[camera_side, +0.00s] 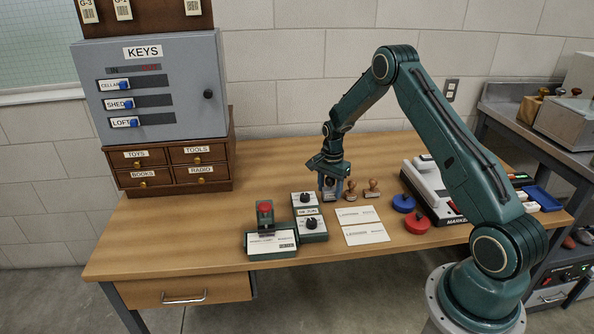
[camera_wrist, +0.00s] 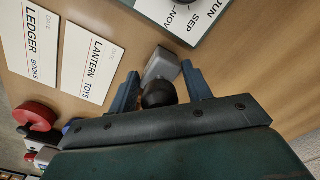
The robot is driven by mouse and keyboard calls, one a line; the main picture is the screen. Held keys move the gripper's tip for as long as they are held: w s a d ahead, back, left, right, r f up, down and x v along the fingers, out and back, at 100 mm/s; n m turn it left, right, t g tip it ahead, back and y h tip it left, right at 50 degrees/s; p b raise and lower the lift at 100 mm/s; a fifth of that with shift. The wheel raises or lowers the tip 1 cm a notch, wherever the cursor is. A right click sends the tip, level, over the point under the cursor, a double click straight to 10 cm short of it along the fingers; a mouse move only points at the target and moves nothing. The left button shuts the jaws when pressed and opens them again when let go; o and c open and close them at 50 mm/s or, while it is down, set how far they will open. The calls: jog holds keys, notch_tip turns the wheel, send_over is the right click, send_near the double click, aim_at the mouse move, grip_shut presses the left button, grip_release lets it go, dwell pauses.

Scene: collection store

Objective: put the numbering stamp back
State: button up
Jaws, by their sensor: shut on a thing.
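The numbering stamp (camera_wrist: 161,68) has a grey metal body and a round black knob. My gripper (camera_side: 330,194) is shut on it, with one blue finger on each side, as the wrist view shows (camera_wrist: 160,78). In the side view the stamp is mostly hidden between the fingers, low over the table behind the cards. I cannot tell whether its base touches the wood. Two wooden-handled stamps (camera_side: 351,190) (camera_side: 373,188) stand just right of my gripper.
Two dial blocks (camera_side: 313,236) and a dark device with a red top (camera_side: 265,211) stand left and in front. The key cabinet (camera_side: 160,82) stands at the back left. The back-middle table is clear.

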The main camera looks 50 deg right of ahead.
jog(key=shift+f, duration=0.1)
jog(key=o, duration=0.8)
jog(key=shift+o, duration=0.2)
notch_tip(320, 180, up, 12)
jog(key=shift+r, duration=0.1)
dwell(0.5)
